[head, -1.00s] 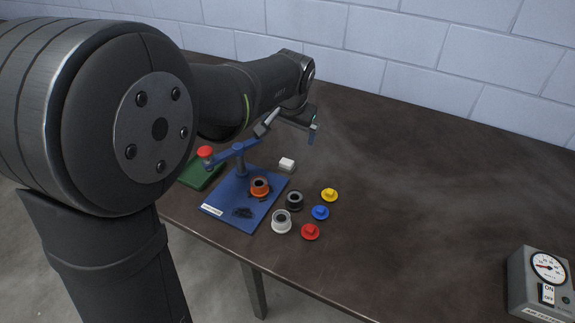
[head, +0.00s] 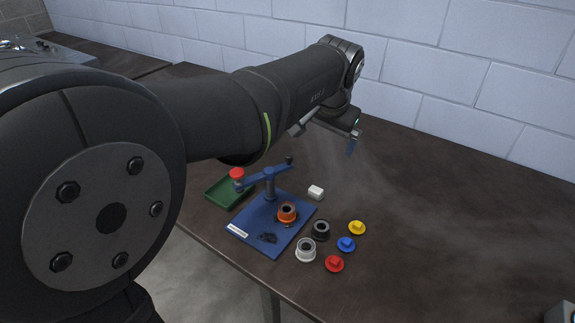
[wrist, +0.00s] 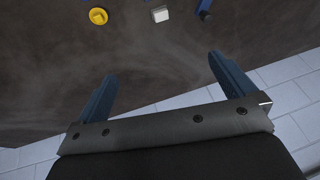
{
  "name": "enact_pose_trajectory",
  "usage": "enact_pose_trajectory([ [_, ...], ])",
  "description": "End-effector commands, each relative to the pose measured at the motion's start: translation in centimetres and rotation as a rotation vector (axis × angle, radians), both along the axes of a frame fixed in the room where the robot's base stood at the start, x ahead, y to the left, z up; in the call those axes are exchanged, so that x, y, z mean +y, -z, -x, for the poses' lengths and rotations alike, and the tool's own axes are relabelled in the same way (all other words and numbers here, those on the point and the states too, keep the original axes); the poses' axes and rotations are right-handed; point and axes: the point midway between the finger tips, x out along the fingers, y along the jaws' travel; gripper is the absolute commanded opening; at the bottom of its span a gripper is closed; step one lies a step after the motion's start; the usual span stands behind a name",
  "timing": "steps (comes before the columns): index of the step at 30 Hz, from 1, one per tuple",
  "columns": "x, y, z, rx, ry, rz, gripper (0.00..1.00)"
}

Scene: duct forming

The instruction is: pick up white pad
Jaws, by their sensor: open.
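The white pad (head: 316,192) is a small white block on the dark table, just behind the blue base plate. It also shows in the wrist view (wrist: 161,14) at the top edge, beyond the fingertips. My gripper (head: 352,143) is above the table behind and to the right of the pad. In the wrist view its two blue fingers (wrist: 162,68) are spread wide with nothing between them.
A blue fixture (head: 262,232) with a lever arm holds an orange ring (head: 287,212). A green tray (head: 229,192) is at its left. Black (head: 321,230) and white (head: 306,250) rings and yellow (head: 357,228), blue (head: 346,244) and red (head: 334,264) knobbed discs stand right. The table further right is clear.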

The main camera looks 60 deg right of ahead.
Motion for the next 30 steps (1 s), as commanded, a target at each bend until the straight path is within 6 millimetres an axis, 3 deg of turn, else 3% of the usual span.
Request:
enact_pose_trajectory([
  [7,0.0,-0.1,0.0,0.000,0.000,-0.001,1.00],
  [12,0.0,0.0,0.0,0.000,0.000,-0.001,0.67],
  [20,0.0,0.1,0.0,0.001,0.000,-0.002,0.65],
  [23,-0.6,1.5,-0.6,0.023,0.011,-0.009,0.65],
  [30,-3.6,9.0,-4.7,0.141,0.059,0.009,0.65],
])
